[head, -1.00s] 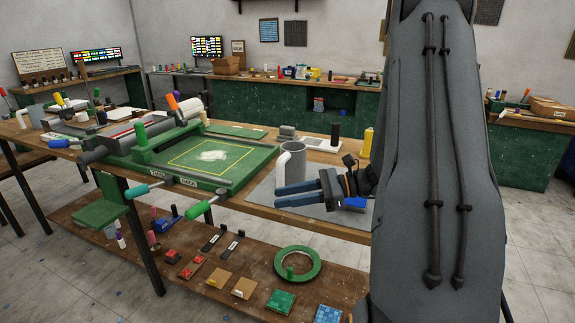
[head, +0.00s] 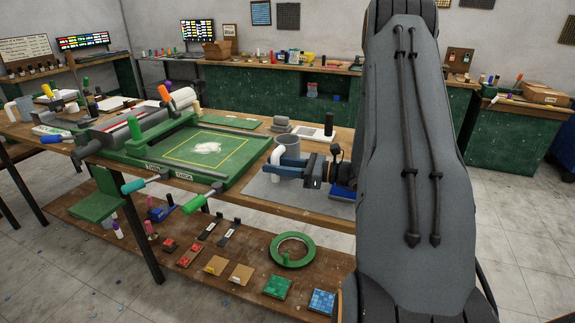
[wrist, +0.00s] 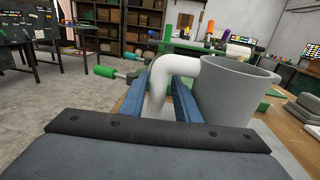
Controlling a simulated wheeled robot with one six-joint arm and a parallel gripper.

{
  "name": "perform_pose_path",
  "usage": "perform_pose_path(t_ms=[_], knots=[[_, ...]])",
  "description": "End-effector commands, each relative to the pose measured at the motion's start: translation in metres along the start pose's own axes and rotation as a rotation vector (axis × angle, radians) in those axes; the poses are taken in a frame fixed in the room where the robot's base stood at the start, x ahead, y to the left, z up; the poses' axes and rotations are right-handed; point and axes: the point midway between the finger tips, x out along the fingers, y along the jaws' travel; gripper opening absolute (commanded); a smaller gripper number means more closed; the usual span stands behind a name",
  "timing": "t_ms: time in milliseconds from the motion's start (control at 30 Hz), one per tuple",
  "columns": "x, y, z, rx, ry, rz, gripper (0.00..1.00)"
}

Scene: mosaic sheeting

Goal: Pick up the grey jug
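The grey jug (head: 290,146) stands upright on the worktable, at the edge of a grey mat (head: 258,190). Its pale, thick handle faces my side. In the wrist view the jug (wrist: 238,92) is at the right and its handle curves down between the two blue fingers. My gripper (head: 277,168) is at the jug, with its fingers on either side of the handle. A narrow gap shows beside the handle, so the fingers look open around it. The handle's lower end is hidden behind the gripper.
A green press bed (head: 236,172) stands left of the jug, with green-handled levers (head: 197,207) at the table's front edge. Grey blocks (head: 281,124) and a black cylinder on a white board (head: 328,124) stand behind. A lower shelf (head: 200,268) holds tiles and a green ring.

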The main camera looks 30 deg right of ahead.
Motion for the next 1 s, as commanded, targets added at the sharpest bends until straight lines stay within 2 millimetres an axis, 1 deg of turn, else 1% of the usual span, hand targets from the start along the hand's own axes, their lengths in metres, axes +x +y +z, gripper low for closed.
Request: perform_pose_path(t_ms=[33,100,233,367,567,600,733,1000], knots=[[0.008,0.003,0.004,0.001,0.0,0.004,0.29],[0.017,0.004,0.005,0.001,0.0,0.005,0.29],[0.033,0.003,0.004,0.0,0.001,0.003,0.29],[0.039,0.003,0.003,0.0,0.001,0.002,0.29],[0.039,0.003,0.002,0.0,0.001,0.002,0.29],[0.039,0.003,0.002,0.0,0.001,0.002,0.23],[0.039,0.003,0.003,0.0,0.001,0.002,0.01],[0.039,0.002,0.003,-0.002,0.0,0.002,0.0]])
